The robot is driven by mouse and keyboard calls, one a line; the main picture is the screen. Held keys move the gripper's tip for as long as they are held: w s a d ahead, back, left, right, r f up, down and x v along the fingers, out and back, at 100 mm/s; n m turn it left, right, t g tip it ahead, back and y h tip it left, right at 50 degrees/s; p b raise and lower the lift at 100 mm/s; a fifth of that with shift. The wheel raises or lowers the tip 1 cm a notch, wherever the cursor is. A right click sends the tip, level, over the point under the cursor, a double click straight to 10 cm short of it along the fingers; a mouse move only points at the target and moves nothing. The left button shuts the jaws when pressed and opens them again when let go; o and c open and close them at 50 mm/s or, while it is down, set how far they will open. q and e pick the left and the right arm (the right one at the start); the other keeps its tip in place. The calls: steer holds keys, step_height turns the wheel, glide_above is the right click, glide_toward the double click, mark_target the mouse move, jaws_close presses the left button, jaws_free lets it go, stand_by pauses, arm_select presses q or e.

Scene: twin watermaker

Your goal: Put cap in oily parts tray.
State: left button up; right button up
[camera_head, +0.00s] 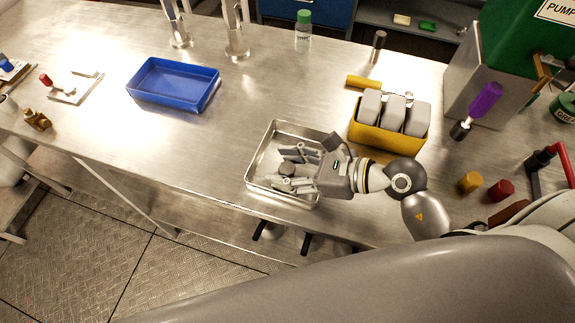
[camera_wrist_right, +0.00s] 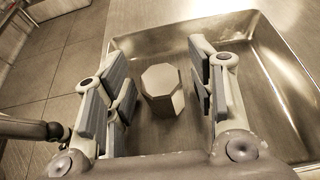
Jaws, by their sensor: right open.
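A shallow metal tray (camera_head: 262,160) stands near the front edge of the bench. A grey cap (camera_head: 287,169) with a many-sided top sits upright inside it; it also shows in the right wrist view (camera_wrist_right: 162,84), on the tray floor. My right gripper (camera_head: 292,172) is over the tray, with its open fingers on either side of the cap. In the right wrist view a gap shows between the cap and the fingers. The gripper hides part of the tray. My left gripper is not in view.
An empty blue tray (camera_head: 174,86) lies to the left. A yellow holder (camera_head: 388,137) with grey blocks stands close behind my right wrist. A green-capped bottle (camera_head: 303,32) and clear cylinders (camera_head: 236,42) stand at the back. The bench between the trays is clear.

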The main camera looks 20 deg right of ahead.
mark_target(294, 170)
steer(key=b+v, duration=0.1)
steer(key=v, duration=0.5)
steer(key=shift+b, duration=0.35)
steer(key=shift+v, duration=0.8)
steer(key=shift+r, duration=0.1)
